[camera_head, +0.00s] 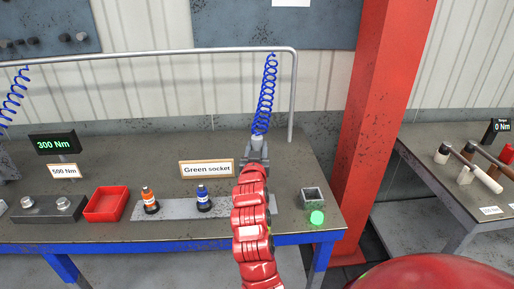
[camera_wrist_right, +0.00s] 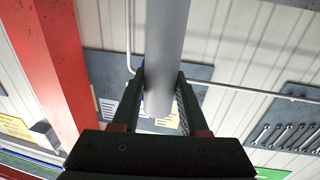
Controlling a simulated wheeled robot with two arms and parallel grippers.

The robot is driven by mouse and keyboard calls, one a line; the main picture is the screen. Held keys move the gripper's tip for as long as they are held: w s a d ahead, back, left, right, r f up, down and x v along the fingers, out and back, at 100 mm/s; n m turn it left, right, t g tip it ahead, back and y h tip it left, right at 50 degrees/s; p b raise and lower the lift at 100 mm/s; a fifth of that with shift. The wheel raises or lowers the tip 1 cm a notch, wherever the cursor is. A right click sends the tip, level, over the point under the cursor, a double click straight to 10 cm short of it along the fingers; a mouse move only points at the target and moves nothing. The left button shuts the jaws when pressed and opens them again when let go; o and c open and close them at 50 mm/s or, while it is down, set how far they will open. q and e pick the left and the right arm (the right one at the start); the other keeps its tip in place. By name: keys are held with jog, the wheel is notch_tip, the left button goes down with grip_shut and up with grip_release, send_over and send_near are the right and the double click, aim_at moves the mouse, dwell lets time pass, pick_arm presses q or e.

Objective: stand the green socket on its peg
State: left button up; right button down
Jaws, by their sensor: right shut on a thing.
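In the head view, my right gripper (camera_head: 258,152) is shut on a pale grey cylinder (camera_head: 257,141) at the lower end of a blue coiled hose (camera_head: 265,90). In the right wrist view the grey cylinder (camera_wrist_right: 166,60) runs between the two fingers (camera_wrist_right: 160,105). The grey rail (camera_head: 177,210) carries an orange-banded socket (camera_head: 150,200) and a blue-banded socket (camera_head: 203,197), both upright. My right arm covers the rail's right part. I see no clear green socket; a bright green round thing (camera_head: 317,217) is at the bench's front right, its kind unclear. My left gripper is not in view.
A "Green socket" sign (camera_head: 207,168) stands behind the rail. A red tray (camera_head: 106,204) and a dark block with bolts (camera_head: 47,209) are to the left. A small grey open box (camera_head: 313,196) is at right. A red column (camera_head: 376,110) rises beyond the bench.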

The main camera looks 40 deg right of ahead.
jog(key=shift+f, duration=0.15)
jog(key=shift+c, duration=1.8)
grip_release()
jog(key=shift+f, duration=0.1)
